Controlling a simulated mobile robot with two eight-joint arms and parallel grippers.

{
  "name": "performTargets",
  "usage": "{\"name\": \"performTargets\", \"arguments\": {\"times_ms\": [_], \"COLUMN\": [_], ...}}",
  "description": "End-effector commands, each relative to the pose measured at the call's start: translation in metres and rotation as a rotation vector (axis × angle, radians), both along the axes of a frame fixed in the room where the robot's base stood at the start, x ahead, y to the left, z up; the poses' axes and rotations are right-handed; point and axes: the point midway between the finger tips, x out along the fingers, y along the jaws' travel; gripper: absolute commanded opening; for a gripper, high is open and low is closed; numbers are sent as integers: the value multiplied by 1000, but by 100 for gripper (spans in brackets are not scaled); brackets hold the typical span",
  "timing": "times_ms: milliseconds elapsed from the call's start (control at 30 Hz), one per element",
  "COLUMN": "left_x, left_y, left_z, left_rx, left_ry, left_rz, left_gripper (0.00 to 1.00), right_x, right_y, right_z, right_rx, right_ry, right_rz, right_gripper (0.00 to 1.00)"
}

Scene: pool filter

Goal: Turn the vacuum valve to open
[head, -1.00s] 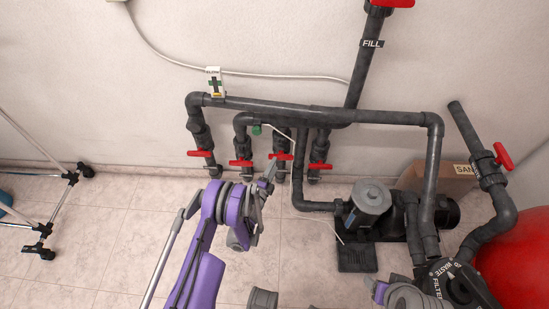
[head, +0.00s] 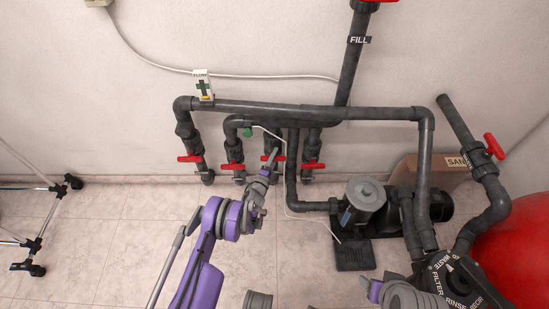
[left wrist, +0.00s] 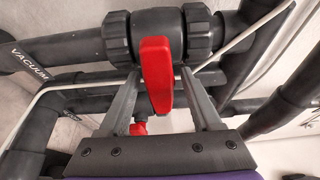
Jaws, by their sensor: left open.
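The vacuum valve's red handle (left wrist: 156,75) fills the middle of the left wrist view. It stands crosswise to its dark pipe, between two ribbed union nuts. The pipe to its left bears the word VACUUM (left wrist: 30,62). My left gripper (left wrist: 160,92) is open, with one finger on each side of the handle and a visible gap to both. In the head view my left gripper (head: 271,158) reaches the third red valve (head: 273,156) from the left in the row and partly hides it.
Other red valves (head: 189,158) (head: 232,167) (head: 313,166) stand close beside on neighbouring pipes. A thin white tube (head: 287,185) runs down near the gripper. The pump (head: 365,205) and a red tank (head: 515,250) are to the right.

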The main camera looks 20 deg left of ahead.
Motion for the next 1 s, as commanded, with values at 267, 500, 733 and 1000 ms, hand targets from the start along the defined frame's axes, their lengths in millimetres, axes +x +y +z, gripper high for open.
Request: {"name": "performTargets", "arguments": {"times_ms": [267, 500, 733, 1000], "left_x": [2, 2, 2, 2], "left_y": [0, 0, 0, 0], "left_z": [0, 0, 0, -1], "left_rx": [0, 0, 0, -20], "left_ry": [0, 0, 0, -5], "left_rz": [0, 0, 0, 0], "left_gripper": [65, 25, 0, 0], "right_x": [0, 0, 0, 0], "right_y": [0, 0, 0, 0], "right_z": [0, 0, 0, -4], "right_rx": [0, 0, 0, 0], "right_ry": [0, 0, 0, 1], "right_rz": [0, 0, 0, 0], "right_gripper": [65, 65, 65, 65]}}
